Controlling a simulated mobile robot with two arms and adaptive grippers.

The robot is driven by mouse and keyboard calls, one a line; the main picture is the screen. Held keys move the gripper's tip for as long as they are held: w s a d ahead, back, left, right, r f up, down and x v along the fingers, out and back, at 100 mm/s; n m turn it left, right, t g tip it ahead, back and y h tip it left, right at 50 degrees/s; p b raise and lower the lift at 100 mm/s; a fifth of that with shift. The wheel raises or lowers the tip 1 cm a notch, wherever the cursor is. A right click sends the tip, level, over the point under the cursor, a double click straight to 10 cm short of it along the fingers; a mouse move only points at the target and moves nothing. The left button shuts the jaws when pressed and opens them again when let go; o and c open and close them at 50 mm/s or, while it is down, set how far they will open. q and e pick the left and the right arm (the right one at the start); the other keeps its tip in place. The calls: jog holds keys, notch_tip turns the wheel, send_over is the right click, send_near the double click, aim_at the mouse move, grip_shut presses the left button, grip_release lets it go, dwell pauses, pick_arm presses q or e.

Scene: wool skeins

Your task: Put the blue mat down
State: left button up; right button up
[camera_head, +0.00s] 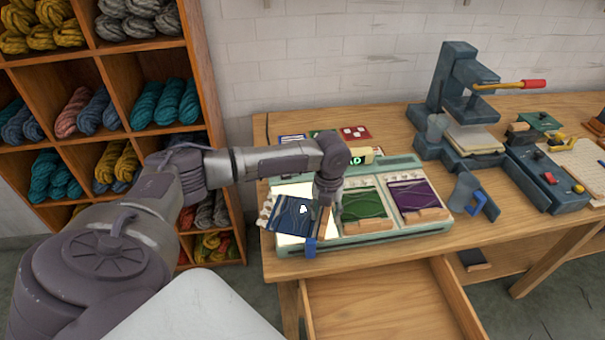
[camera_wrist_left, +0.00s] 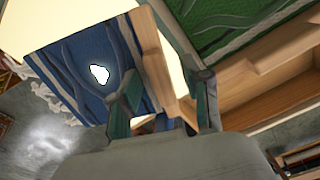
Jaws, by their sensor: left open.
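The blue mat (camera_head: 287,216), with pale wavy lines, a white patch and a wooden strip along one edge, is at the left lit panel of the pale green tray (camera_head: 388,237). It sits askew there; I cannot tell whether it lies fully flat. In the left wrist view the blue mat (camera_wrist_left: 72,72) fills the upper left. My left gripper (camera_head: 322,204) is over its right end. In the wrist view its open fingers (camera_wrist_left: 165,108) stand on either side of the wooden strip. My right gripper is out of view.
A green mat (camera_head: 363,204) and a purple mat (camera_head: 412,195) lie in the tray's other places. An open drawer (camera_head: 385,300) juts out below the table front. A dark press (camera_head: 452,100) stands at the right. Wool shelves (camera_head: 110,70) are at the left.

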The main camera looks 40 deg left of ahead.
pick_arm(q)
grip_shut()
jog(key=shift+r, duration=0.2)
